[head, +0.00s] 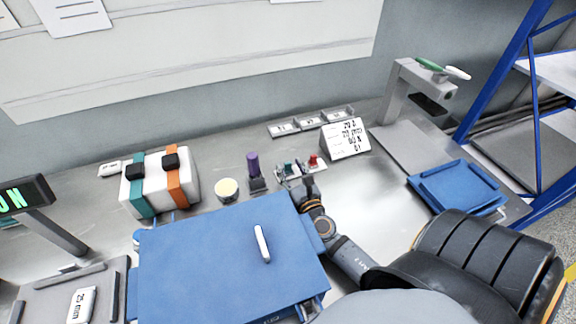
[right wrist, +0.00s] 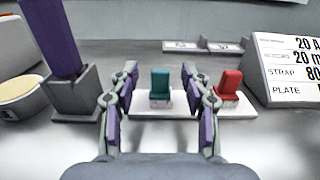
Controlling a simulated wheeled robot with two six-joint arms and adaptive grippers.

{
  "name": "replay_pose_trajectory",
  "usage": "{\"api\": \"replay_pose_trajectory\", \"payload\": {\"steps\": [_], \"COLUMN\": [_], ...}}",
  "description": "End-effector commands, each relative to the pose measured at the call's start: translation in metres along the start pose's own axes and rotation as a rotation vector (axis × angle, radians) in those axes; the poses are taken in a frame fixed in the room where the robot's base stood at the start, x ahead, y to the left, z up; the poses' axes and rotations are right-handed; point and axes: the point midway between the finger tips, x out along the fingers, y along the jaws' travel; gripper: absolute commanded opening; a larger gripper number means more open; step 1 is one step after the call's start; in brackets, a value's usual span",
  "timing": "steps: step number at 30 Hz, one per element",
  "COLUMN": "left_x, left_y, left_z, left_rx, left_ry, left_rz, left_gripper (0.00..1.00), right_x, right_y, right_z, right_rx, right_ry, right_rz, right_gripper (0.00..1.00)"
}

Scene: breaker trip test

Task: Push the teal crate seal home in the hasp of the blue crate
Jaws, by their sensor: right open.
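The teal crate seal (head: 289,168) stands upright beside a red seal (head: 313,161) on a pale holder behind the blue crate (head: 220,255). In the right wrist view the teal seal (right wrist: 160,84) appears between the open fingers of my right gripper (right wrist: 160,72), with a visible gap on both sides. The red seal (right wrist: 228,83) is just right of the right finger. In the head view my right gripper (head: 300,183) is near the holder, past the crate's far right corner. The crate is closed, with a white bar on its lid. I cannot make out its hasp. My left gripper is not in view.
A purple post (head: 253,165) in a grey base and a round cream-topped pot (head: 227,189) stand left of the seals. A white strapped box (head: 160,183) is farther left. A sign (head: 345,139) stands behind right. A blue tray (head: 456,187) lies right, with bare table before it.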

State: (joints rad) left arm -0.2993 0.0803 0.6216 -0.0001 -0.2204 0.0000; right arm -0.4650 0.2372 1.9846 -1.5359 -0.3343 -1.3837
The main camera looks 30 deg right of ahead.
Motion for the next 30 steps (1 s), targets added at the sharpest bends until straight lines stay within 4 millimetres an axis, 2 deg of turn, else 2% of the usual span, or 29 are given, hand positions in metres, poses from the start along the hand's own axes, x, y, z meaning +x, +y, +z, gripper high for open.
{"api": "replay_pose_trajectory", "payload": {"steps": [1,5,12,14,21,30], "left_x": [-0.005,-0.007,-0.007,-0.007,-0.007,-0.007], "left_y": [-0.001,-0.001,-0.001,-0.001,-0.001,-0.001], "left_z": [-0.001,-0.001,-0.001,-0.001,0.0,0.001], "left_rx": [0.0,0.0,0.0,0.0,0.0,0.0], "left_ry": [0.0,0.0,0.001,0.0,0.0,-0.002], "left_rz": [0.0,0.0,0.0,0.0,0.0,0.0], "left_gripper": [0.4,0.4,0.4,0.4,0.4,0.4], "right_x": [0.01,0.026,0.029,0.029,0.028,0.028], "right_y": [0.0,0.0,0.0,0.0,0.0,0.0], "right_z": [0.004,0.002,0.0,0.0,0.0,0.0], "right_rx": [0.0,0.0,0.0,0.0,0.0,0.0], "right_ry": [-0.002,-0.001,0.0,0.0,0.0,0.0], "right_rz": [-0.001,-0.001,-0.001,-0.001,-0.001,-0.001], "right_gripper": [0.47,0.47,0.47,0.4,0.08,0.03]}}
